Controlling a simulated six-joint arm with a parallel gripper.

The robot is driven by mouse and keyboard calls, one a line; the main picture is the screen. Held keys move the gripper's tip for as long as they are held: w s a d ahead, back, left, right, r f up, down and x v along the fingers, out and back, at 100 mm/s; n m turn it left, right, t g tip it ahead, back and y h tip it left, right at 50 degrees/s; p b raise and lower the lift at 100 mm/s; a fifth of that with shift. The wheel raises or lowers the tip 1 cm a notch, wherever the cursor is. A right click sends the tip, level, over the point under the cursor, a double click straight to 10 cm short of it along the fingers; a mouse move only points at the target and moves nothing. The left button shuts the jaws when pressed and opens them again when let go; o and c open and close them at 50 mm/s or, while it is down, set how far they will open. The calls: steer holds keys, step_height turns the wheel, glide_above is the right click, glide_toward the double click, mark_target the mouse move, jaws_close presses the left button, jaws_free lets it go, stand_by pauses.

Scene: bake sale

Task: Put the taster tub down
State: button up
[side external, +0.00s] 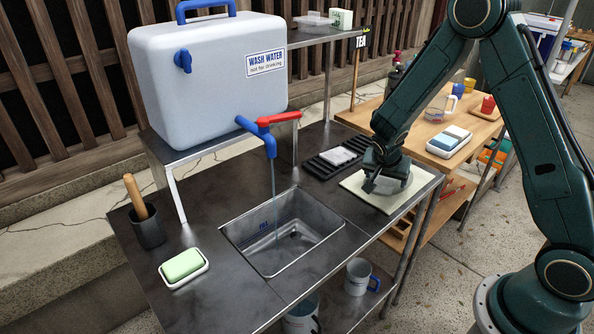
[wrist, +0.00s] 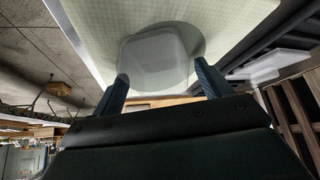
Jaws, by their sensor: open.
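The taster tub (wrist: 160,55) is a pale, rounded tub. It appears to stand on a pale green mat (side external: 362,192) at the right end of the metal counter. In the side view the tub (side external: 396,187) is partly hidden by my gripper (side external: 383,180), which is low over the mat. In the wrist view the two dark blue fingers of my gripper (wrist: 163,82) are open, one on each side of the tub's near part. Whether a finger touches the tub I cannot tell.
A black rack (side external: 322,168) with a pale item lies behind the mat. A sink (side external: 290,232) with water running from the tap (side external: 270,140) is to the left. A wooden table (side external: 482,130) with a sponge tray (side external: 449,142) stands behind my arm.

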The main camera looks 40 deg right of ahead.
steer(key=v, duration=1.2)
steer(key=shift+s+r, duration=0.1)
steer(key=shift+r, duration=0.05)
stand_by(0.5)
steer(key=s+a+r+n+t+y, duration=0.1)
steer(key=s+a+r+n+y, duration=0.2)
steer(key=s, duration=0.7)
steer(key=s+a+r+n+t+y, duration=0.2)
steer(key=s+a+r+n+y, duration=0.1)
steer(key=s+a+r+n, duration=0.4)
steer(key=s+r+n, duration=0.3)
steer(key=r, duration=0.1)
steer(key=shift+s+r+n, duration=0.3)
steer(key=shift+c, duration=0.5)
